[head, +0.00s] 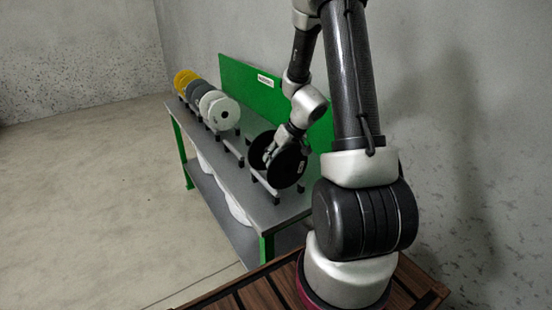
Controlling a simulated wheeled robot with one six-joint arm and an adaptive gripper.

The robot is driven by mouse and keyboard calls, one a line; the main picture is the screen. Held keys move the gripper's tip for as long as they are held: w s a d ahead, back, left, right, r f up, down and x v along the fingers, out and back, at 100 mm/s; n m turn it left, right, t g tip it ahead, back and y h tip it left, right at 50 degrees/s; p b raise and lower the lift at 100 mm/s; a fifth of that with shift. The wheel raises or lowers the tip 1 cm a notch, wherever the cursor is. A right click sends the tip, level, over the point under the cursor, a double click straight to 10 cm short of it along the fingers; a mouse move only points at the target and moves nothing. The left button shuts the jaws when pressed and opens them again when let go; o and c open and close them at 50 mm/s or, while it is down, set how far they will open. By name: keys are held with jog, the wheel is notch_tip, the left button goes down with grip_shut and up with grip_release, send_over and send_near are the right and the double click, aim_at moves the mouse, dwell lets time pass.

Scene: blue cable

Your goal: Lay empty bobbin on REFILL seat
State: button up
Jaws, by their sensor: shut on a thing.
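A black bobbin (287,166) with two wide flanges is at the near end of the grey bench, in the head view. It looks empty of cable, though my gripper covers part of its middle. My gripper (271,153) reaches down between the flanges and is shut on the bobbin; its fingertips are mostly hidden. The bobbin is at a low seat (264,186) with small dark-tipped posts. I cannot tell whether it rests on the seat or hangs just above it. No REFILL lettering is readable.
White (221,112), grey (199,93) and yellow (186,80) bobbins stand in a row on the bench (285,207) to the left. A green back panel (240,84) with a small label rises behind. White round things (238,207) lie on the lower shelf.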

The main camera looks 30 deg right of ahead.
jog(key=o, duration=1.4)
jog(key=v, duration=1.2)
